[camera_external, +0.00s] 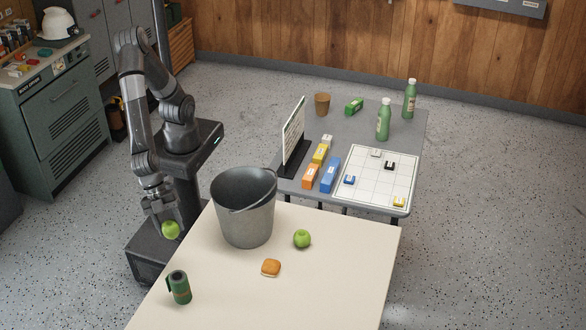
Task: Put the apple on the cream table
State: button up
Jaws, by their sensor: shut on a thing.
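A green apple (171,230) is held in my gripper (167,217), which is shut on it. The gripper points down, just off the left edge of the cream table (345,270). The held apple appears beside the table edge; its exact height against the tabletop is hard to tell. A second green apple (302,239) rests on the cream table, right of the bucket.
A grey metal bucket (245,210), a bread bun (271,267) and a green canister (179,287) stand on the cream table. Its front right area is clear. Behind it, a grey table (365,122) holds bottles, boxes and a white grid board (377,177).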

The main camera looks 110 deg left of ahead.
aim_at(173, 231)
notch_tip(173, 231, down, 2)
jog(key=shift+f, duration=0.2)
jog(key=shift+w+f, duration=0.3)
jog(key=shift+f, duration=0.05)
jog(key=w+f, duration=0.2)
jog(key=w, duration=0.1)
jog(key=w+a+f, duration=0.1)
jog(key=w+f, duration=0.1)
jog(key=w, duration=0.2)
jog(key=w+f, duration=0.2)
jog(key=w, duration=0.2)
jog(key=shift+a+f, duration=0.3)
jog(key=shift+a, duration=0.05)
jog(key=shift+f, duration=2.05)
jog(key=shift+f, duration=0.15)
jog(key=o, duration=1)
jog(key=shift+o, duration=0.2)
jog(key=v, duration=1.2)
